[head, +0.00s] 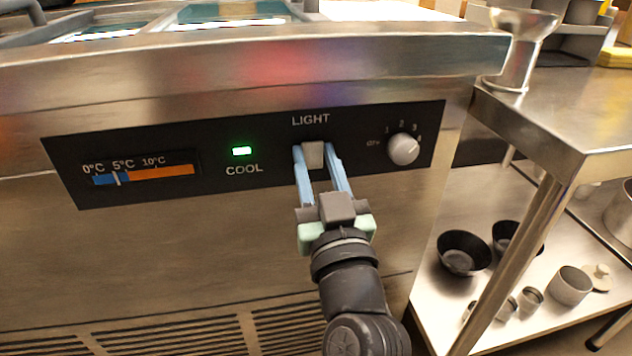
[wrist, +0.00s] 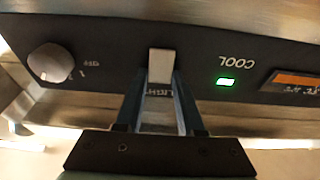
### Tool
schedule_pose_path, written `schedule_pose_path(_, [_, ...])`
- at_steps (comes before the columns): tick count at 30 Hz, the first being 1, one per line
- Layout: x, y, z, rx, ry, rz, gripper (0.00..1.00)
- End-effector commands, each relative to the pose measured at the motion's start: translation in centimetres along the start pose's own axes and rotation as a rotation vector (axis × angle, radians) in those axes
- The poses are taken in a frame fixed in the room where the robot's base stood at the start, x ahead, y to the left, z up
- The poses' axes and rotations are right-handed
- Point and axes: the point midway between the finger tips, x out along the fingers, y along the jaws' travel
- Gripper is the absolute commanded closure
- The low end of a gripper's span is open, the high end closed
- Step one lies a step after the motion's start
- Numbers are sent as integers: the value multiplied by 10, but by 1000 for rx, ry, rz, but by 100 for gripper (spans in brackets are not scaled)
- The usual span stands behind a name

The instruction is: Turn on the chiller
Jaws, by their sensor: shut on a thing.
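The chiller's black control panel (head: 222,184) faces me on a steel front. A grey rocker switch (head: 313,154) sits under the word LIGHT; it also shows in the wrist view (wrist: 161,66). My gripper (head: 318,160) has its two blue fingers on either side of this switch and is shut on it. The COOL lamp (head: 241,151) glows green, and it is also lit in the wrist view (wrist: 227,82). A round pale knob (head: 403,149) with an OFF mark and numbers is right of the switch, apart from my fingers. I cannot read its exact setting.
A temperature strip (head: 140,174) is at the panel's left, its marker near 5°C. A steel table (head: 555,125) stands right of the chiller. Black bowls (head: 464,252) and small metal pots stand on its lower shelf. Vent slots (head: 190,335) run below the panel.

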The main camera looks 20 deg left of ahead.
Motion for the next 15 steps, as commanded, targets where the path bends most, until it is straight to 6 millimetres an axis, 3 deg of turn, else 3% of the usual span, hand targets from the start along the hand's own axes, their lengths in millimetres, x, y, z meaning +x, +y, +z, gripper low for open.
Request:
schedule_pose_path(13, [0, 0, -1, -1, 23, 0, 100])
schedule_pose_path(14, [0, 0, -1, -1, 23, 0, 61])
schedule_pose_path(15, [0, 0, -1, -1, 23, 0, 54])
